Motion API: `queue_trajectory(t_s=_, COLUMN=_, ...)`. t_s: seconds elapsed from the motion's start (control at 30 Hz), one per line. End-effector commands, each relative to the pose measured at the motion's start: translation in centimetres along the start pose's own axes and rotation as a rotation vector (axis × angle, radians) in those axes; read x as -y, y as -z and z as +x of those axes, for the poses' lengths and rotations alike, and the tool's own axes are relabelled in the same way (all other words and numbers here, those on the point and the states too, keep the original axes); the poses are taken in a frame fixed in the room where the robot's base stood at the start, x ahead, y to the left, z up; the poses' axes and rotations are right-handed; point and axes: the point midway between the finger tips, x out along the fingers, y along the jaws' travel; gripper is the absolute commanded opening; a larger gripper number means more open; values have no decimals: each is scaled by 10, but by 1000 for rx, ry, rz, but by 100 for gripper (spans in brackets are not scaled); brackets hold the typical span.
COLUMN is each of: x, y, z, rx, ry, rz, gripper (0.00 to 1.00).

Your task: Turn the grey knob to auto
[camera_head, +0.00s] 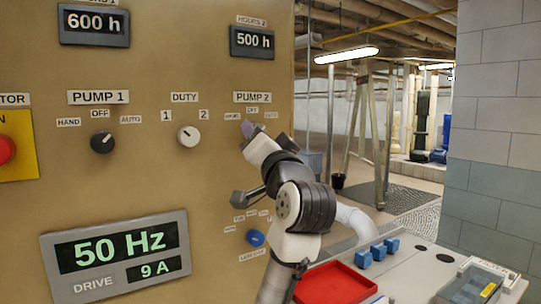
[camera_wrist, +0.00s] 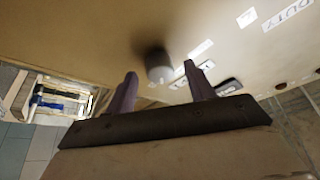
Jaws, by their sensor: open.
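The grey knob (camera_wrist: 160,68) shows in the wrist view, standing out from the beige panel. Its pointer direction cannot be made out. My gripper (camera_wrist: 160,72) is open, with one purple finger on each side of the knob in the picture and a gap to each; I cannot tell how deep the fingers reach. In the head view my gripper (camera_head: 247,129) is at the panel just under the PUMP 2 label (camera_head: 252,98), where it hides the knob. The small HAND, OFF and AUTO labels (camera_head: 271,115) show around it, with AUTO on the right.
Left on the panel (camera_head: 215,60) are a white DUTY knob (camera_head: 189,136) and a black PUMP 1 knob (camera_head: 102,141). A blue knob (camera_head: 256,238) sits below my gripper. A red tray (camera_head: 338,284) and blue blocks (camera_head: 377,250) rest on the bench at lower right.

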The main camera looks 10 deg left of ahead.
Motion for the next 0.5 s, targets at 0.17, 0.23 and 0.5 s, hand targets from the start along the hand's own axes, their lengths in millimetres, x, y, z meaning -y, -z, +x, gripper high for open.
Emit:
queue_trajectory(t_s=0.17, x=-3, y=-2, z=-36, rx=-7, ry=1, rz=-3, gripper=54)
queue_trajectory(t_s=0.23, x=-3, y=-3, z=-53, rx=-7, ry=2, rz=-3, gripper=54)
queue_trajectory(t_s=0.5, x=-2, y=-2, z=-108, rx=-6, ry=1, rz=-2, gripper=54)
